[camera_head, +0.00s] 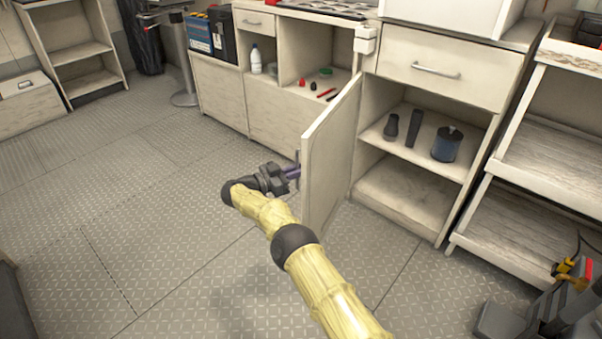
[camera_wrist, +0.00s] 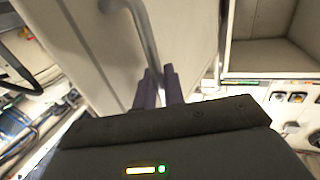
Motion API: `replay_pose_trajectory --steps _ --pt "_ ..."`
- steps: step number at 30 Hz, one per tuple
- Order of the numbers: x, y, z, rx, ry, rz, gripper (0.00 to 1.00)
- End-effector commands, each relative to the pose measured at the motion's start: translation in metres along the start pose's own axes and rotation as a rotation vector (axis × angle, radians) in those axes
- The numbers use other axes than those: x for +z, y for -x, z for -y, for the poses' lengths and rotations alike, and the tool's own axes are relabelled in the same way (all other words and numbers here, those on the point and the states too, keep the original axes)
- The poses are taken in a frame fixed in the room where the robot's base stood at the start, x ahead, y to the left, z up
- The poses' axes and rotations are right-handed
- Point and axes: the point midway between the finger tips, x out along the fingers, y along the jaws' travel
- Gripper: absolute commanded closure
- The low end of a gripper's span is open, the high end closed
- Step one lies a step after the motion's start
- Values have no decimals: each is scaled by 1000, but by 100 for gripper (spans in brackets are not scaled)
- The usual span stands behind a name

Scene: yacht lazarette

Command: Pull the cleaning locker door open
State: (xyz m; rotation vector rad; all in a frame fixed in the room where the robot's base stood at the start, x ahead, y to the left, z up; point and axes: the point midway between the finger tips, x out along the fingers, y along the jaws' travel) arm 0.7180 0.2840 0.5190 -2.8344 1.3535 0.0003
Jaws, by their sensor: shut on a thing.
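The cleaning locker door (camera_head: 333,150) is a pale panel that stands swung well out from the cabinet front, hinged at the left of the open compartment. My gripper (camera_head: 292,172) is at the door's outer face, near its free edge, with purple-grey fingers. In the wrist view the fingers (camera_wrist: 159,88) are shut on the metal bar handle (camera_wrist: 143,40), at its lower part. The door face (camera_wrist: 185,35) fills the upper middle of that view.
A slatted rack (camera_head: 540,190) stands to the right. The floor (camera_head: 150,230) left of the door is clear.

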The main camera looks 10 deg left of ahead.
Motion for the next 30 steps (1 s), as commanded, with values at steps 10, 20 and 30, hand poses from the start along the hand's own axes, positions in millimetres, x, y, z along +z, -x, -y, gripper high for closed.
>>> replay_pose_trajectory --steps 10,20,30 --pt "2 3 1 -5 3 1 76" --pt "0 0 0 1 1 0 72" --pt "0 42 -1 -3 1 0 72"
